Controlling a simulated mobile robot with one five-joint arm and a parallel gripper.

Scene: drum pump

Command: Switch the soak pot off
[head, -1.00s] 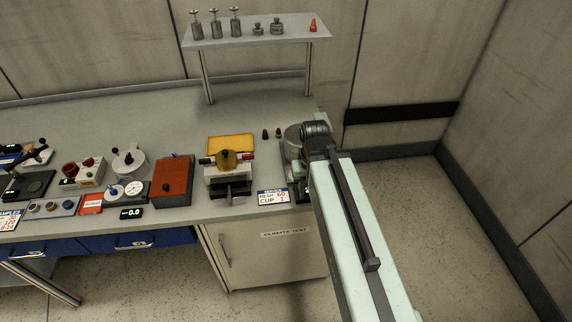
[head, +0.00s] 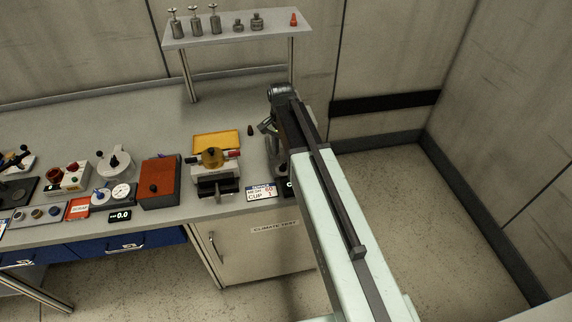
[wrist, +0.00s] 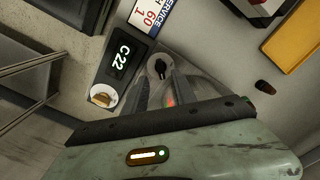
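The soak pot is mostly hidden behind my arm in the head view; a grey part (head: 267,127) shows at the bench's right end. In the wrist view a black knob (wrist: 160,68) sits on a pale grey base, beside a dark display (wrist: 119,55) reading C22. I take this knob to be the pot's control. My gripper (wrist: 163,82) shows two grey fingers, apart, pointing towards the knob with nothing visible held. The knob appears just beyond the fingertips; contact cannot be told. A small orange-red spot shows between the fingers.
A service card (head: 262,191) stands near the bench's front edge. A yellow tray (head: 216,137) and a device with a brass-coloured top (head: 212,158) lie to the left. A small dark stopper (head: 250,130) stands nearby. A raised shelf (head: 238,34) holds weights behind.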

